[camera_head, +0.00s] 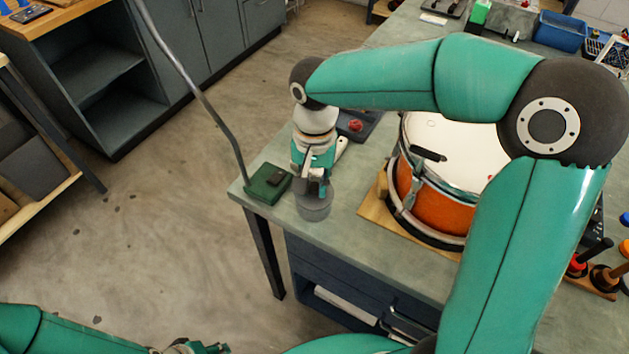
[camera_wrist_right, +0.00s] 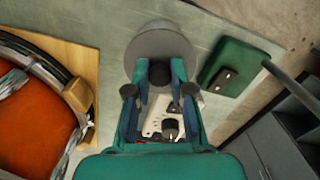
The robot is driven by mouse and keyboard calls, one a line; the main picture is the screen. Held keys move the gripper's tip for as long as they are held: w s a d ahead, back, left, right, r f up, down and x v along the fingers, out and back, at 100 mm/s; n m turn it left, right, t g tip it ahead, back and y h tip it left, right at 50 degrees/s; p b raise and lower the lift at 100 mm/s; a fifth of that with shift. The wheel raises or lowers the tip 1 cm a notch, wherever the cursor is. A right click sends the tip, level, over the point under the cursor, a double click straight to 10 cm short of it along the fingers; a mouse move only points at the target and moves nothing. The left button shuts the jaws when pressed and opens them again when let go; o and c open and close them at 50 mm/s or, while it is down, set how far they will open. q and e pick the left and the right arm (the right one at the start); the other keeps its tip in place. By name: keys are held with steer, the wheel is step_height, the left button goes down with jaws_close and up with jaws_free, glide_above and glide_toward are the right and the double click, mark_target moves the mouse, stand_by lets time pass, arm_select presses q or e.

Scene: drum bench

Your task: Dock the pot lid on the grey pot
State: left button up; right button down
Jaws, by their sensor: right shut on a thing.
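The grey pot (camera_head: 314,209) stands near the left end of the bench in the head view. My right gripper (camera_head: 317,188) is directly above it, pointing down. In the right wrist view, my right gripper (camera_wrist_right: 160,74) is shut on the dark knob of the pot lid (camera_wrist_right: 160,42), a round grey disc. The lid is over the pot and hides most of it there. I cannot tell whether the lid touches the rim all round. My left gripper (camera_head: 190,347) is partly visible at the bottom edge of the head view, too little to tell its jaws.
A green box (camera_head: 268,184) with a bent metal pole stands just left of the pot. An orange drum (camera_head: 433,205) on a wooden board stands to the right. The bench's front edge is close to the pot.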

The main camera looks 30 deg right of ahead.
mark_target(314, 183)
steer(key=shift+f, duration=0.35)
steer(key=c, duration=1.3)
jaws_free()
steer(key=r+p, duration=0.4)
steer(key=r, duration=0.1)
steer(key=r+p, duration=0.5)
steer(key=r, duration=0.1)
steer(key=shift+w+d+r, duration=0.1)
steer(key=shift+w+d, duration=0.05)
steer(key=shift+w, duration=0.05)
